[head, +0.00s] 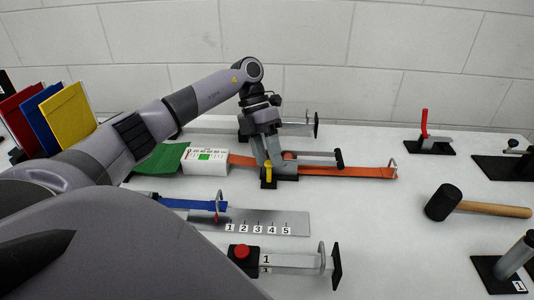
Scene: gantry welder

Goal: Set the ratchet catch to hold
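The ratchet (285,171) sits on the orange strap (345,171) near the middle of the bench, on a dark base. Its handle with a black grip (338,158) points right. A small yellow catch (268,168) stands upright at the ratchet's left front. My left gripper (267,160) reaches down from above, with its fingertips right at the yellow catch and the ratchet body. The fingers cover part of the ratchet. Whether they are closed on the catch or only beside it is too small to tell. My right gripper is out of view.
A white box with a green panel (205,160) stands left of the ratchet. A numbered plate (270,222) and a red-button clamp (290,260) lie in front. A mallet (470,204) and a red-handled clamp (428,138) are right. Coloured folders (68,118) stand left.

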